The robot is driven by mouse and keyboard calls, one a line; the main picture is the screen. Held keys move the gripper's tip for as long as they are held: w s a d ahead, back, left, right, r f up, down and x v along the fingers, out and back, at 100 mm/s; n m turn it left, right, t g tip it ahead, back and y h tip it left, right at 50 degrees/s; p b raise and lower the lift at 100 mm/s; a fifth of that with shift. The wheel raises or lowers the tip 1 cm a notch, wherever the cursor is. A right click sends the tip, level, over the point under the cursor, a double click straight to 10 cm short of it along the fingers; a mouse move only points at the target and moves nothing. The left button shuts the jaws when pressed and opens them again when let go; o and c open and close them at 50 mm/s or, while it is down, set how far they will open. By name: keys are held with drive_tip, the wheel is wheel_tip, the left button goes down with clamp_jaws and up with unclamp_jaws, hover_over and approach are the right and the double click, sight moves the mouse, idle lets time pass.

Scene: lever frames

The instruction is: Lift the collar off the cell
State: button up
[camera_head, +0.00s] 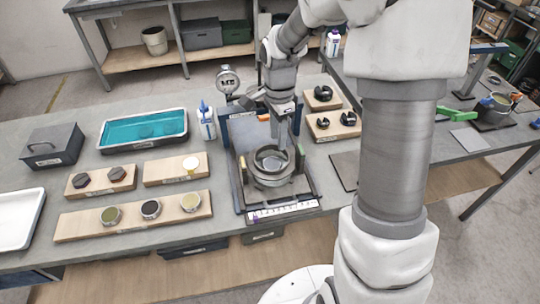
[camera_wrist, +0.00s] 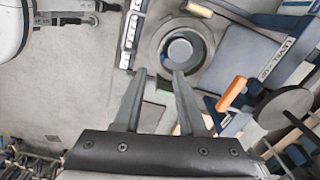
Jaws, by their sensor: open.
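The cell with its round metal collar (camera_head: 270,165) stands in a dark and blue frame near the middle of the bench. It looks like a ring around a cup; I cannot clearly separate collar from cell. In the wrist view, the ring (camera_wrist: 206,42) surrounds a grey disc (camera_wrist: 180,52). My gripper (camera_head: 284,143) is above the back of the ring in the head view. In the wrist view my gripper (camera_wrist: 160,74) has its two fingers apart with nothing between them. The fingers appear clear of the ring; the exact gap is hard to judge.
A dial gauge (camera_head: 228,80) and a white bottle (camera_head: 207,120) stand behind and left of the frame. Wooden boards with small parts (camera_head: 133,217) lie at left, near a teal tray (camera_head: 143,130). More boards (camera_head: 333,126) lie at right. An orange block (camera_wrist: 231,94) shows beside my fingers.

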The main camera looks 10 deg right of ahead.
wheel_tip(320, 180, down, 8)
drive_tip(key=shift+r, duration=0.25)
drive_tip(key=shift+d+f+p, duration=0.2)
drive_tip(key=shift+f+p, duration=0.2)
drive_tip(key=shift+f, duration=0.9)
drive_tip(key=shift+d+f+p, duration=0.2)
drive_tip(key=shift+f+p, duration=0.2)
drive_tip(key=shift+f, duration=0.9)
clamp_jaws()
